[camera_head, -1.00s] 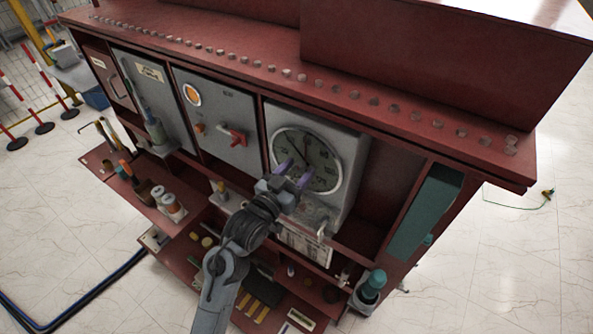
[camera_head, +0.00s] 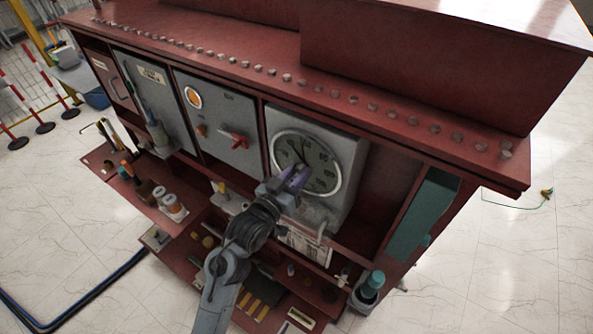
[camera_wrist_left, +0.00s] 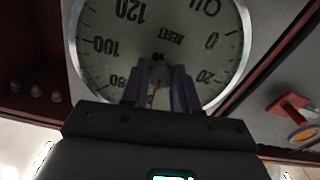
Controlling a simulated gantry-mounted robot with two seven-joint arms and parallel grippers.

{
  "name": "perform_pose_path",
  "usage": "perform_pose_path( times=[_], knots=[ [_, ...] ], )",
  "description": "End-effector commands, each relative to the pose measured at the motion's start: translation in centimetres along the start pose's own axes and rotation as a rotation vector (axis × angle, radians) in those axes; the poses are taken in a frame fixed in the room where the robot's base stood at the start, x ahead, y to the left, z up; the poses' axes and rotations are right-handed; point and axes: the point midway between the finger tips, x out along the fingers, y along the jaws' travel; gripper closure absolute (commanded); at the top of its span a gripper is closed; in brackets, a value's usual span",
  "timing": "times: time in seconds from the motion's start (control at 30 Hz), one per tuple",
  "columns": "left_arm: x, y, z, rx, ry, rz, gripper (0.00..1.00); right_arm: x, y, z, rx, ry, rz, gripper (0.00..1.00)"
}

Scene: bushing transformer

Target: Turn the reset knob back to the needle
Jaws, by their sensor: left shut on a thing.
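The round gauge (camera_head: 322,180) has a pale dial with dark numbers and a light rim, set in a grey box in the red cabinet. A dark needle (camera_head: 302,149) points up from the dial's middle in the head view. In the wrist view the dial (camera_wrist_left: 105,25) appears upside down, with "RESET" printed near the centre. My left gripper (camera_head: 296,173) is at the dial's centre, its purple fingers shut on the reset knob (camera_wrist_left: 158,57). The fingers hide most of the knob. A thin red pointer (camera_wrist_left: 156,88) shows between them. My right gripper is not in view.
A grey panel with a red handle (camera_head: 234,141) is left of the gauge. Open lower shelves hold small parts, including white-and-orange pots (camera_head: 172,206). A teal bottle-like part (camera_head: 371,284) stands at lower right. The cabinet top (camera_head: 230,40) overhangs the gauge.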

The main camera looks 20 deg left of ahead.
Motion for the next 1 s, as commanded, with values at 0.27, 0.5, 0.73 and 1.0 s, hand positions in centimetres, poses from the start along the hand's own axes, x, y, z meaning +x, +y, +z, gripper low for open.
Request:
perform_pose_path(
  times=[0.27,0.5,0.73,1.0],
  knots=[
    [0.0,0.1,-0.4,-0.232,-0.003,-0.002,1.00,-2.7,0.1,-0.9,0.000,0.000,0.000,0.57],
    [0.0,0.1,-0.3,-0.425,-0.002,-0.002,1.00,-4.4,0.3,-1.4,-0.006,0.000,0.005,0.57],
    [0.0,0.1,-0.2,-0.558,-0.001,0.000,1.00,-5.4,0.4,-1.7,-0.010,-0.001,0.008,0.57],
    [0.0,0.1,0.0,-0.633,-0.001,-0.001,1.00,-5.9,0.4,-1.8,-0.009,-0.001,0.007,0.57]
  ],
)
